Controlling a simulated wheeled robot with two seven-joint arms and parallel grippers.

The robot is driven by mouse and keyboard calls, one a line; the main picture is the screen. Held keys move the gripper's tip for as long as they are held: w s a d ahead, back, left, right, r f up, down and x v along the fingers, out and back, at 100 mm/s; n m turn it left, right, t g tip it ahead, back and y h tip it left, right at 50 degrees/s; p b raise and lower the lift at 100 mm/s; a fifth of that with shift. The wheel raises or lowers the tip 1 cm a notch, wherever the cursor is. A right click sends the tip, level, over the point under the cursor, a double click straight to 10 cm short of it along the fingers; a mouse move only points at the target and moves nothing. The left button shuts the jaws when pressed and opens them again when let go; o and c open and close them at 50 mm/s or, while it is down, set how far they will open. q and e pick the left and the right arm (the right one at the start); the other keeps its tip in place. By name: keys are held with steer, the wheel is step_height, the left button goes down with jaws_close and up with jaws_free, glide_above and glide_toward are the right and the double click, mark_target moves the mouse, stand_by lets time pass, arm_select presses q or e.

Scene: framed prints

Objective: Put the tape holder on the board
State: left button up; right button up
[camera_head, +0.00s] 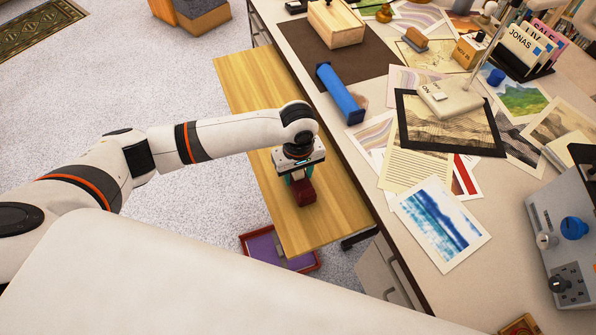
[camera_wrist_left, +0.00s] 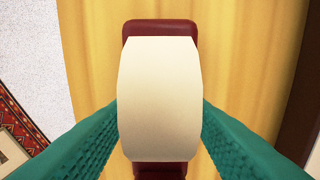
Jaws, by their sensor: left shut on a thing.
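The tape holder (camera_head: 303,192) is dark red. In the left wrist view, the holder (camera_wrist_left: 160,27) carries a wide cream roll of tape (camera_wrist_left: 160,95). The board (camera_head: 262,105) is a long light-wood plank beside the desk, and it fills the background of the left wrist view (camera_wrist_left: 245,70). My left gripper (camera_head: 299,178) is over the near half of the board, shut on the tape holder, with a green finger on each side of the roll. I cannot tell whether the holder touches the board. My right gripper is not in view.
The desk (camera_head: 430,285) on the right holds several prints, a blue cylinder (camera_head: 340,94), a wooden box (camera_head: 335,22) and a lamp base (camera_head: 449,97). A purple tray with a red rim (camera_head: 247,238) is on the floor below the board. The board's far half is bare.

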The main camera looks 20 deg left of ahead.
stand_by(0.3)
arm_select(q)
steer(key=o, duration=1.3)
steer(key=shift+f, duration=0.1)
step_height(320, 180, up, 12)
steer(key=shift+r+p, duration=0.15)
steer(key=shift+p, duration=0.35)
steer(key=shift+d, duration=0.1)
